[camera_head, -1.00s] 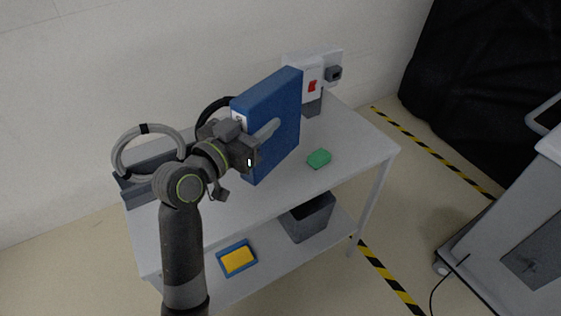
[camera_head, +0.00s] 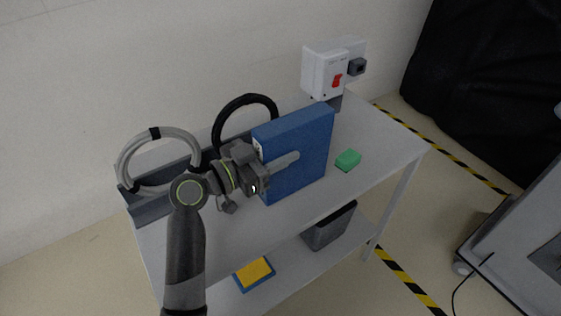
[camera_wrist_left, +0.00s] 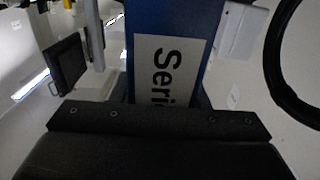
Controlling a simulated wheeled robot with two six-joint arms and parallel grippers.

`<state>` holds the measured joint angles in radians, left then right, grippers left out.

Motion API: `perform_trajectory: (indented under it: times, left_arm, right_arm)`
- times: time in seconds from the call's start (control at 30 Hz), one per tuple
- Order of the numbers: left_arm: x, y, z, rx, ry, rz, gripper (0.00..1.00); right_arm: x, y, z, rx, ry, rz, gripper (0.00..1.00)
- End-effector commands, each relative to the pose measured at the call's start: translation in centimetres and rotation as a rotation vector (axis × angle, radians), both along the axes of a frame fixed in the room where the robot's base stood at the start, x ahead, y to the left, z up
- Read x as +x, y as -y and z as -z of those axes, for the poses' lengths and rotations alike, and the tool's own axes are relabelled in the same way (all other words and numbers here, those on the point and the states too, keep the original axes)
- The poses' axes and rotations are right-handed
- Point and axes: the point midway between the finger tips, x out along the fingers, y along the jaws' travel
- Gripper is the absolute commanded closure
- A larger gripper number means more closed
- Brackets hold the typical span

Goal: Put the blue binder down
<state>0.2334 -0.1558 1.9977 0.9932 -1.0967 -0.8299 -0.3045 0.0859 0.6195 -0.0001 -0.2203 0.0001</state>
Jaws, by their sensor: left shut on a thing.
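The blue binder (camera_head: 303,160) stands upright at the table top, held by my left gripper (camera_head: 280,165). One finger lies along its broad near face. Whether its lower edge touches the table top (camera_head: 365,185) I cannot tell for sure. In the left wrist view the binder (camera_wrist_left: 175,20) fills the middle, with a white label (camera_wrist_left: 168,68) reading "Seri" turned sideways on its spine. The wrist view does not show the fingertips clearly. My right gripper is not in view.
A green block (camera_head: 348,160) lies right of the binder. A white box with a red switch (camera_head: 325,72) stands behind it. A grey rack with a grey ring (camera_head: 128,160) and a black ring (camera_head: 217,125) is at the back left. The front right table top is clear.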

Motion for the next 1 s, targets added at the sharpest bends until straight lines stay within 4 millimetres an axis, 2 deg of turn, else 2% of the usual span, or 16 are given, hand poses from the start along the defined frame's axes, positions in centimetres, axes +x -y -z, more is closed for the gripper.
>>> perform_trajectory:
  times: [0.23, 0.67, 0.7, 0.83, 1.0]
  left_arm:
    - [0.0, 0.0, 2.9, -0.004, -0.001, -0.002, 1.0]
    - [0.0, 0.0, 3.5, -0.004, 0.003, -0.002, 1.0]
    - [0.0, 0.0, 3.6, 0.0, -0.002, -0.002, 0.55]
    - [0.0, 0.0, 3.6, 0.0, -0.002, -0.002, 0.38]
    - [0.0, 0.0, 3.6, 0.0, -0.002, -0.002, 0.37]
  right_arm:
    - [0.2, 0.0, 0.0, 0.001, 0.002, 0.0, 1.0]
    - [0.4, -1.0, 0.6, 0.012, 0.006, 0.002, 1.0]
    - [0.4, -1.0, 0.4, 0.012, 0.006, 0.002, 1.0]
    - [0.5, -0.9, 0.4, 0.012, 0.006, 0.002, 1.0]
    - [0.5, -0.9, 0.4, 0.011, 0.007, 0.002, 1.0]
